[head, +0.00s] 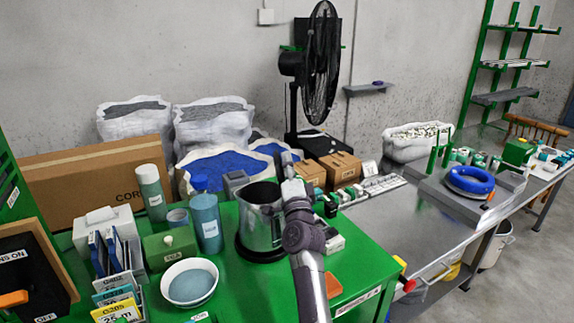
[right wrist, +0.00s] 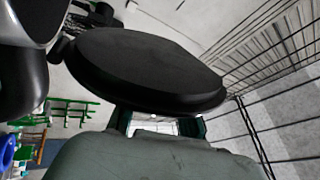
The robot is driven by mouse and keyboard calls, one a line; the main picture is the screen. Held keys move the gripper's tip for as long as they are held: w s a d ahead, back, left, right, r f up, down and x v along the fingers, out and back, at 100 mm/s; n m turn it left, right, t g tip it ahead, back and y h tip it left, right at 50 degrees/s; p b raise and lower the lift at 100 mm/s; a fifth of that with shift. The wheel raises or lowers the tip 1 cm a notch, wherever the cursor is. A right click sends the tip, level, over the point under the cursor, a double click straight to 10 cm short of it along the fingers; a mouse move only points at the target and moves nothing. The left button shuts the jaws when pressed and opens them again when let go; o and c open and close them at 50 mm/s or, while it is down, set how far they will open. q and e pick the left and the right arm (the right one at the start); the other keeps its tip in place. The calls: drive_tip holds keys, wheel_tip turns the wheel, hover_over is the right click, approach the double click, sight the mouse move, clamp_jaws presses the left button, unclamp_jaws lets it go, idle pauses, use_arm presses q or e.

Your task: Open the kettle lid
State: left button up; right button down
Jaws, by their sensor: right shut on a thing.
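The kettle (head: 262,222) is a shiny metal jug on a black base on the green table. Its top shows as a dark oval with a bright rim. My right gripper (head: 289,172) is at the kettle's upper right side, with my forearm coming up from below. In the right wrist view, the black round lid (right wrist: 150,65) fills the middle, right in front of the fingers of my gripper (right wrist: 155,125). The gripper is shut on the lid; the lid covers the exact contact. Dark and shiny kettle parts show at the left edge. My left gripper is out of view.
A blue-grey cylinder (head: 206,222) and a green box (head: 170,247) stand left of the kettle, with a pale bowl (head: 189,282) in front. A black fan (head: 322,65) stands behind. Small items crowd the right side; the front right of the green table (head: 365,270) is mostly clear.

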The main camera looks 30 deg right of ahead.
drive_tip(key=c, duration=1)
unclamp_jaws()
drive_tip(key=v, duration=0.7)
drive_tip(key=shift+s+a+f, duration=0.1)
drive_tip(key=shift+s, duration=0.15)
drive_tip(key=shift+f, duration=0.1)
